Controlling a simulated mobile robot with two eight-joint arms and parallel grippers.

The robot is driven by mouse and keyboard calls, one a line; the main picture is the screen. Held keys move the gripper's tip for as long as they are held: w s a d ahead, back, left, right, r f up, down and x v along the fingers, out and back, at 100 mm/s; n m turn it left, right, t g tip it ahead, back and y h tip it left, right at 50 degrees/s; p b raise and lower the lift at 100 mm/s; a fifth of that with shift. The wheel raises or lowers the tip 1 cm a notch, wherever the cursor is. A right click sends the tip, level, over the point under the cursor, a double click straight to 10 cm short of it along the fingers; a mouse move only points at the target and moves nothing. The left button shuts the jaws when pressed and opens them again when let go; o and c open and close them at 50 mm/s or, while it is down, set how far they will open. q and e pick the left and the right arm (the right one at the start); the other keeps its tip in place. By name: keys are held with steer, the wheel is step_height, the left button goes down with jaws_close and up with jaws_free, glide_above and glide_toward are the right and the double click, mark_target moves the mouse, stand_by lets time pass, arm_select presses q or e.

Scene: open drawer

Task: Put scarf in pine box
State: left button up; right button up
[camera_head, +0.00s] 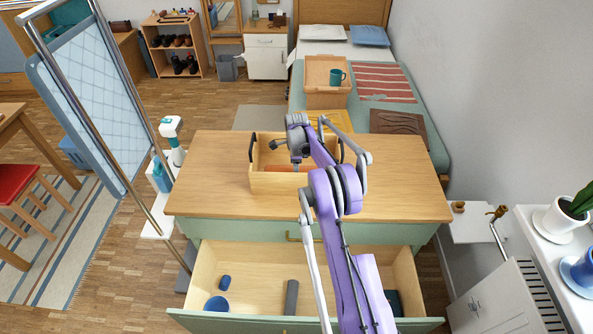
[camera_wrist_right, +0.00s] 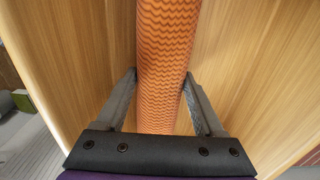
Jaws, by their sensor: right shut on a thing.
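The pine box (camera_head: 280,181) stands on top of the dresser, open at the top, with dark handles at its ends. The scarf is an orange roll with a wavy pattern; in the right wrist view the scarf (camera_wrist_right: 166,40) runs between the fingers. My right gripper (camera_wrist_right: 160,82) is shut on it. In the head view my right gripper (camera_head: 296,164) is over the box, and part of the orange scarf (camera_head: 273,168) shows inside the box walls. Whether the scarf touches the box floor cannot be told. My left gripper is not in view.
The dresser top (camera_head: 400,185) is clear on both sides of the box. Below it, an open drawer (camera_head: 250,262) holds a blue round thing (camera_head: 216,304), a small blue roll (camera_head: 225,282) and a grey roll (camera_head: 291,297).

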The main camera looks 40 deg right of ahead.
steer(key=shift+f, duration=0.15)
steer(key=o, duration=1.5)
step_height(320, 180, up, 12)
steer(key=s+a+r+n+t, duration=0.1)
steer(key=s+a+r+n, duration=0.3)
steer(key=a+r+n, duration=0.45)
steer(key=s+a+r+n+t, duration=0.3)
steer(key=s+a+n, duration=0.8)
steer(key=s+a, duration=0.65)
steer(key=s+a+f+n, duration=0.1)
steer(key=s+f+n, duration=0.1)
steer(key=s, duration=0.1)
steer(key=s+a+f+n+t, duration=0.1)
steer(key=s+a+f+n, duration=0.1)
steer(key=s, duration=0.2)
steer(key=s+a+f+n, duration=0.1)
steer(key=s+a+n, duration=0.1)
steer(key=s, duration=0.1)
steer(key=shift+s+a+f+n+t, duration=0.2)
steer(key=shift+s+f+n+t, duration=0.05)
steer(key=shift+s+f+t, duration=0.15)
